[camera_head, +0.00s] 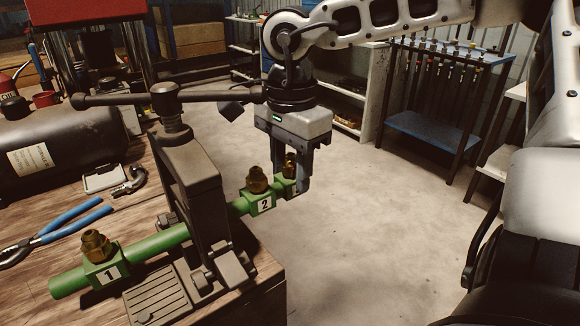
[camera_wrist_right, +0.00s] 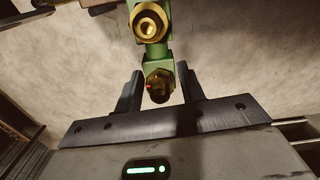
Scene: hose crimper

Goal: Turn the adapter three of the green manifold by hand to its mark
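The green manifold (camera_head: 160,243) is a pipe held in a dark vise (camera_head: 190,175) on the bench, with brass adapters on numbered blocks. Adapter one (camera_head: 95,245) is at the left, adapter two (camera_head: 257,180) right of the vise. Adapter three (camera_head: 290,165) stands at the far right end, partly hidden by my right gripper (camera_head: 290,168). In the wrist view adapter three (camera_wrist_right: 159,84) lies between the two fingers of my right gripper (camera_wrist_right: 160,92), with narrow gaps; a small red mark shows on it. The gripper is open around it. My left gripper is not in view.
The vise's long handle (camera_head: 220,94) passes left of my right gripper. Blue-handled pliers (camera_head: 65,222), a black tank (camera_head: 60,145) and a clamp (camera_head: 132,180) lie on the wooden bench. Open floor (camera_head: 390,230) is right of the bench edge.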

